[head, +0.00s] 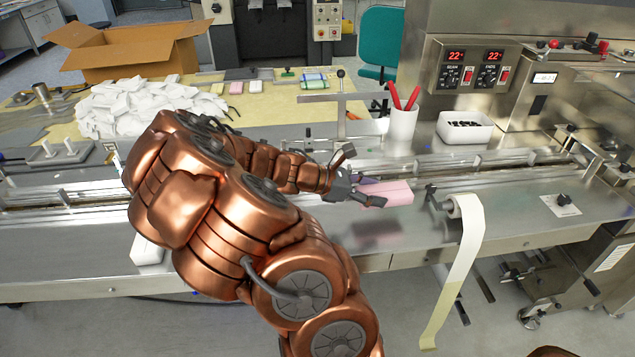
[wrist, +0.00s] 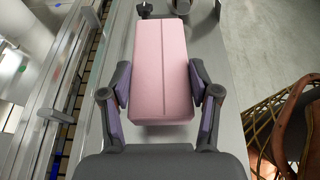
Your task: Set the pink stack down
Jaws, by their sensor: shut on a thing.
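The pink stack (head: 388,192) is a pale pink block at the end of my arm in the head view, over the steel counter (head: 480,215). My gripper (head: 362,190) is shut on its near end. In the wrist view the pink stack (wrist: 161,70) lies lengthwise between the two purple-padded fingers of my gripper (wrist: 160,95), which press on its long sides. A dark reflection or shadow shows on the counter below it in the head view, so it seems held above the surface. The gap's exact height is unclear.
A paper roll (head: 467,210) with a hanging strip stands right of the stack. A white pen cup (head: 401,125) and a white tray (head: 465,128) stand behind. The conveyor channel (head: 500,165) runs behind the stack. The counter in front is bare.

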